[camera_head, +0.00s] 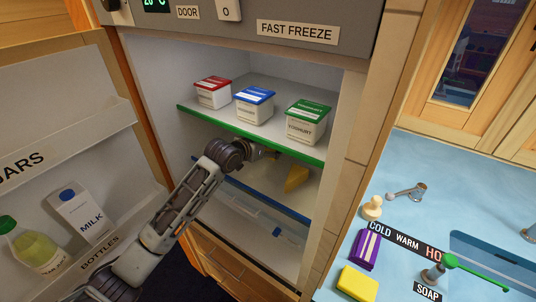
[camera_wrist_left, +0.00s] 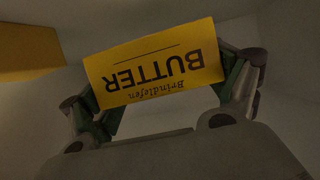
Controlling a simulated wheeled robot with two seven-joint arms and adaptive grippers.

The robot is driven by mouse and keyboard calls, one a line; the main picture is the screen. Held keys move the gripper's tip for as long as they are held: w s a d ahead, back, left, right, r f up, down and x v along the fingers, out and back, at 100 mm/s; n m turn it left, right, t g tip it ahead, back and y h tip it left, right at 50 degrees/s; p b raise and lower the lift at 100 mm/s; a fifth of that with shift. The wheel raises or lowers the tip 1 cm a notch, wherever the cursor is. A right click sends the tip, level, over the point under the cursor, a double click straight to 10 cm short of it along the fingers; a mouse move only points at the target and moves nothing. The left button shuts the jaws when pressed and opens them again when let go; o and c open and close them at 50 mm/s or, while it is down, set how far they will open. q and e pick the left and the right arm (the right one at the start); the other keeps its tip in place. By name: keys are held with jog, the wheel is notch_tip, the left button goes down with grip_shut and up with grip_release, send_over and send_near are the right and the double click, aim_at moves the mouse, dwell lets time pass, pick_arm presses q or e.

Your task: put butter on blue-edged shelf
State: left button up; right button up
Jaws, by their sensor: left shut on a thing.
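The yellow butter pack (camera_wrist_left: 155,65), with its label upside down, is held between the two fingers of my left gripper (camera_wrist_left: 168,82) in the left wrist view. In the head view my left gripper (camera_head: 268,153) reaches into the fridge below the green-edged shelf, and its fingers are largely hidden. The blue-edged shelf (camera_head: 258,202) lies below the gripper, partly covered by my arm. I cannot tell whether the butter touches this shelf. My right gripper is not in view.
A plain yellow piece (camera_head: 296,178) is just right of my gripper. Three yoghurt tubs stand on the green-edged shelf (camera_head: 250,134) above. The open fridge door (camera_head: 75,130) at left holds a milk carton (camera_head: 78,212) and a bottle. A blue counter (camera_head: 470,190) is at right.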

aim_at(268, 162)
pick_arm(q)
notch_tip(268, 162, down, 4)
jog(key=shift+f, duration=0.15)
jog(key=shift+w+d+f, duration=0.1)
jog(key=shift+w+f, duration=0.05)
jog(key=shift+f, duration=0.1)
dwell(0.3)
jog(key=shift+f, duration=0.15)
jog(key=o, duration=0.9)
jog(key=shift+o, duration=0.2)
jog(key=shift+v, duration=6.05)
